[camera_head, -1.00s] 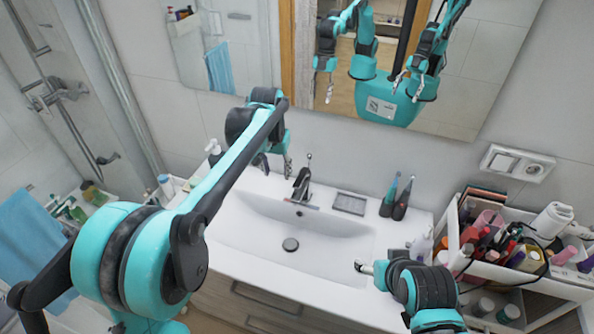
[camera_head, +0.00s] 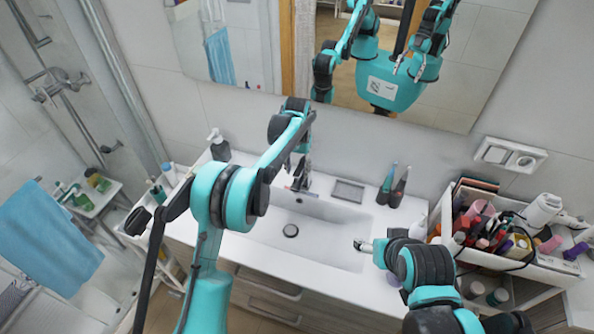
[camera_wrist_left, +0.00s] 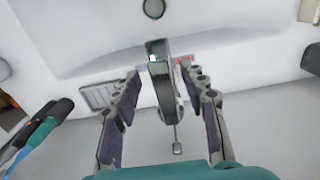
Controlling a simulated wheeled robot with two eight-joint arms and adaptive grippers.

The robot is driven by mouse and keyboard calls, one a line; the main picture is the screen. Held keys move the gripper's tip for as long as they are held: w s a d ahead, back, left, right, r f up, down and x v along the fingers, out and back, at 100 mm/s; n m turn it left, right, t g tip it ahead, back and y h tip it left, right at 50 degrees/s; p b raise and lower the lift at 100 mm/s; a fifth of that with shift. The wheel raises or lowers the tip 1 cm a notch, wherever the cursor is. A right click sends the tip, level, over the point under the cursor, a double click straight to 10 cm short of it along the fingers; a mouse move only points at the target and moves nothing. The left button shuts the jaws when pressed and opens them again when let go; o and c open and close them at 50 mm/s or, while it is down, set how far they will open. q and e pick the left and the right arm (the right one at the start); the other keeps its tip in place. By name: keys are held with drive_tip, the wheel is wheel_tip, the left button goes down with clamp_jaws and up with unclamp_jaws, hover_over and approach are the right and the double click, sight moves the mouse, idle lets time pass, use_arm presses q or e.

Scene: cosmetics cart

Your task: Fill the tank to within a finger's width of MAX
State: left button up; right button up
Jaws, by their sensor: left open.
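No tank can be made out clearly in either view. The chrome faucet (camera_head: 299,186) stands behind the white basin (camera_head: 325,246). My left gripper (camera_head: 299,166) is at the faucet, partly hidden by its own arm. In the left wrist view its fingers (camera_wrist_left: 163,118) are spread, one on each side of the faucet (camera_wrist_left: 160,75) and its thin lever (camera_wrist_left: 177,148). A small pale strip with red marks (camera_wrist_left: 184,61) lies by the faucet; I cannot tell what it is. My right gripper (camera_head: 362,246) is over the basin's right side, too small to read.
Teal and black upright handles (camera_head: 399,188) stand right of a grey soap dish (camera_head: 347,191). A soap bottle (camera_head: 218,148) stands at the back left. A crowded white organizer (camera_head: 512,256) fills the right. The basin's middle is clear except for its drain (camera_head: 290,230).

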sight(299, 169)
use_arm(q)
drive_tip(key=shift+f, duration=0.45)
clamp_jaws()
drive_tip(key=shift+w+d+r+g+y+p, duration=0.1)
drive_tip(key=shift+w+r+g+y+p, duration=0.1)
drive_tip(key=shift+r+g, duration=0.3)
drive_tip(key=shift+w+r+g+y+p, duration=0.1)
drive_tip(key=shift+w+r+g+p, duration=0.05)
drive_tip(key=shift+r+g, duration=0.3)
drive_tip(key=shift+f, duration=0.1)
unclamp_jaws()
wheel_tip(299, 169, up, 7)
drive_tip(key=w, duration=0.1)
drive_tip(key=shift+w+d+r, duration=0.15)
drive_tip(key=shift+d+r, duration=0.05)
